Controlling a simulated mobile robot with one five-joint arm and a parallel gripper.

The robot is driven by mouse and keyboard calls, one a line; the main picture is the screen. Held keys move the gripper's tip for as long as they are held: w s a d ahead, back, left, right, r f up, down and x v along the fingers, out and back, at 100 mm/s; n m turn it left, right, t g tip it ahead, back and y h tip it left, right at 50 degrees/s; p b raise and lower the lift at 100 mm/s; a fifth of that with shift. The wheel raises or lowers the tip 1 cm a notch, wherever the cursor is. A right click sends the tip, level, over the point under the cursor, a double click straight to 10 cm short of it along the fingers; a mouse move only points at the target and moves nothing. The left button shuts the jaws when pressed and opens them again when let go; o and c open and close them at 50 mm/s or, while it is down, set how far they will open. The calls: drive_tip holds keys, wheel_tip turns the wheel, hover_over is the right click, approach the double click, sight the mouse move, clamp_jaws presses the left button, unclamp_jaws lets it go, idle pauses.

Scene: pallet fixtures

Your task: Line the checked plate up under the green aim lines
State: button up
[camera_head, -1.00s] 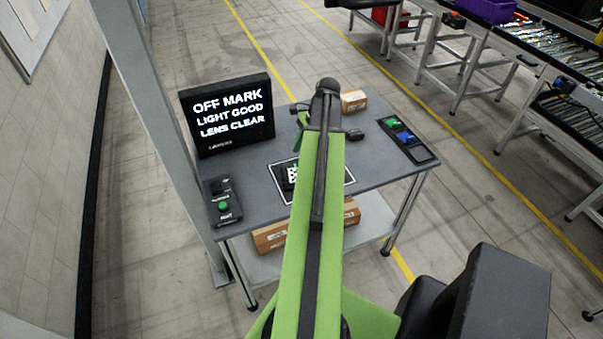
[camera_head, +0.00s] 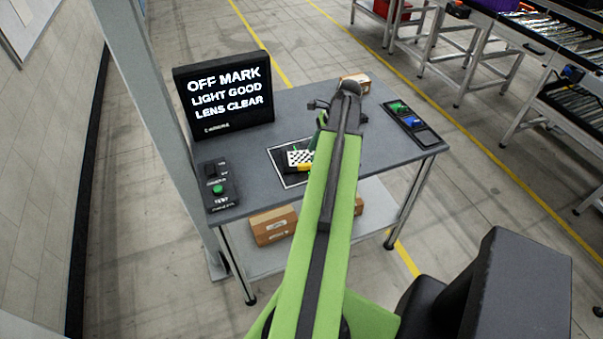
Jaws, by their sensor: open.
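The checked plate (camera_head: 299,158) lies on the table inside a white-outlined dark square (camera_head: 291,183). Its black and white checks show left of my arm; its right side is hidden behind the arm. A yellow and black piece shows at its lower right edge. A little green of the aim lines (camera_head: 296,148) shows at the plate's upper edge; I cannot make out how they cross it. The screen (camera_head: 224,97) reads OFF MARK, LIGHT GOOD, LENS CLEAR.
A black panel with a green button (camera_head: 218,189) sits at the table's left front. A panel with green and blue controls (camera_head: 410,122) sits at the right. A small box (camera_head: 357,82) is at the back. Cardboard boxes (camera_head: 273,226) sit on the shelf below. A post (camera_head: 156,123) stands at left.

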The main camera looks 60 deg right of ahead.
sight(304, 164)
drive_tip(key=shift+x, duration=0.8)
drive_tip(key=b+x, duration=0.4)
drive_tip(key=x, duration=0.1)
drive_tip(key=shift+w+r+b, duration=0.1)
drive_tip(key=shift+w+b, duration=0.25)
drive_tip(key=shift+r, duration=0.15)
clamp_jaws()
